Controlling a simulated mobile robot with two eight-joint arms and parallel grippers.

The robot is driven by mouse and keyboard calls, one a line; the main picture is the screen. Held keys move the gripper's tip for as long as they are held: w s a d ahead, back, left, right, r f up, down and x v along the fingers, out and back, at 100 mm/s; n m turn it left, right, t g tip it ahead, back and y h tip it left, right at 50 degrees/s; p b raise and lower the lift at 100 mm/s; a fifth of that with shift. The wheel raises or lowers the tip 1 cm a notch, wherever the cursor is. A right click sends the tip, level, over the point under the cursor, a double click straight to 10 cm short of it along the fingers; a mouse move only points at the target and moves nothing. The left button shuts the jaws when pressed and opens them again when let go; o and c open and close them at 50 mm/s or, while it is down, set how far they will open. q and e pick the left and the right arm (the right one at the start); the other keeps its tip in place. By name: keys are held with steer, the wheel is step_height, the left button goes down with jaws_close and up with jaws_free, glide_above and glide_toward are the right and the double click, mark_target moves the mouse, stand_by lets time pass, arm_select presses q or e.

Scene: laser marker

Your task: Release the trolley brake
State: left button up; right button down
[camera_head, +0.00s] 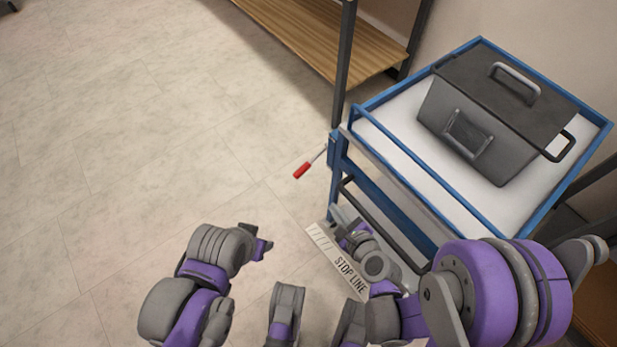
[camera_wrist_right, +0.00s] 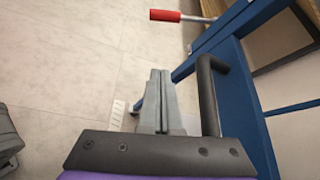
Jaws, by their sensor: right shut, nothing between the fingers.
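The trolley (camera_head: 395,205) has a blue frame and a white top. Its brake lever has a red grip (camera_head: 302,171) on a thin metal rod, sticking out to the left from the trolley's near left corner post. The red grip also shows at the top of the right wrist view (camera_wrist_right: 165,15). My right gripper (camera_head: 340,213) is low beside the trolley's left end, below the lever and apart from it. In the right wrist view its fingers (camera_wrist_right: 160,75) are together and empty. My left gripper (camera_head: 263,245) is over the floor at left; its fingers are unclear.
The trolley's black push handle (camera_head: 385,225) is close beside my right fingers, as the right wrist view shows (camera_wrist_right: 209,95). A grey lidded bin (camera_head: 475,125) stands on the trolley. A STOP LINE strip (camera_head: 350,275) lies on the floor. Floor left of the lever is clear.

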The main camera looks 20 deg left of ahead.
mark_target(311, 163)
steer(key=p+x, duration=0.3)
steer(key=x, duration=1.2)
steer(key=r, duration=0.1)
steer(key=a+r, duration=0.2)
steer(key=shift+s+r, duration=0.25)
